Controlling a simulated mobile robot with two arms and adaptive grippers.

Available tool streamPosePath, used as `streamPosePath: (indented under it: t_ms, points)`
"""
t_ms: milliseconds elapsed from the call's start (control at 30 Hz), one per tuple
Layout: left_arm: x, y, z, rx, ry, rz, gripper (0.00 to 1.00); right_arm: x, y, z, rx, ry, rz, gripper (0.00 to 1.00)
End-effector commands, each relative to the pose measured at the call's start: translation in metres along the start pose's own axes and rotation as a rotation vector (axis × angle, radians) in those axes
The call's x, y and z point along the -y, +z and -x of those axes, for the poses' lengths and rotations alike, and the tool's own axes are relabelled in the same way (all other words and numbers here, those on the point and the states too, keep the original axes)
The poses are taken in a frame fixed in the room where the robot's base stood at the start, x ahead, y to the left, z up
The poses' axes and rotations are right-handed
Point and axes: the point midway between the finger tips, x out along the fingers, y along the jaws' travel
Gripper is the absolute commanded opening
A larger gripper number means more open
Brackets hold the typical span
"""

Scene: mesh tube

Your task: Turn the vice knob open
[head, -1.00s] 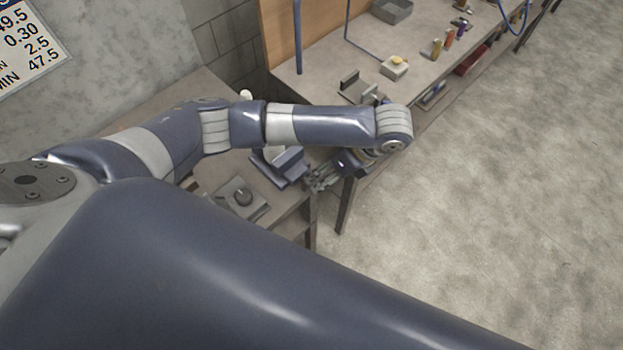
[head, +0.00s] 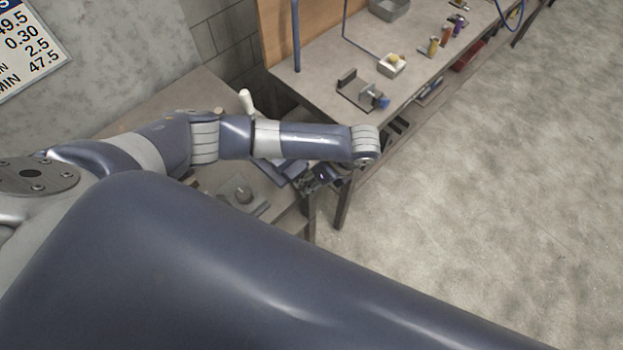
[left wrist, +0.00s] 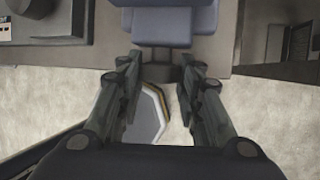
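The blue vice (head: 283,169) sits at the edge of the near table, partly hidden by my left arm. In the left wrist view its blue body (left wrist: 160,25) fills the top middle, and a short dark knob or screw end (left wrist: 160,58) sticks out toward me. My left gripper (left wrist: 161,68) is open, one finger on each side of this dark part, with visible gaps; I cannot tell its exact depth. In the head view my left gripper (head: 312,181) is small and dark beside the vice. My right gripper is not in view.
A grey block with a round top (head: 243,194) lies on the near table. Open floor lies at right.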

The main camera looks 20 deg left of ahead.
Motion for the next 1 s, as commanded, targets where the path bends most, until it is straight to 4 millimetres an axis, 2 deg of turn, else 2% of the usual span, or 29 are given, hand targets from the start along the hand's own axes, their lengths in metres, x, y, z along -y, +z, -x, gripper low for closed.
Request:
streamPosePath:
  t_ms: [467, 1000]
  points:
    - [-0.0026, -0.0004, -0.0005, -0.001, -0.072, 0.028, 0.1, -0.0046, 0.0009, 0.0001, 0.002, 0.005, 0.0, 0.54]
    - [-0.0085, -0.0018, -0.0016, -0.003, -0.424, 0.173, 0.1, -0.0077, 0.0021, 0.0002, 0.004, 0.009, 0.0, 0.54]
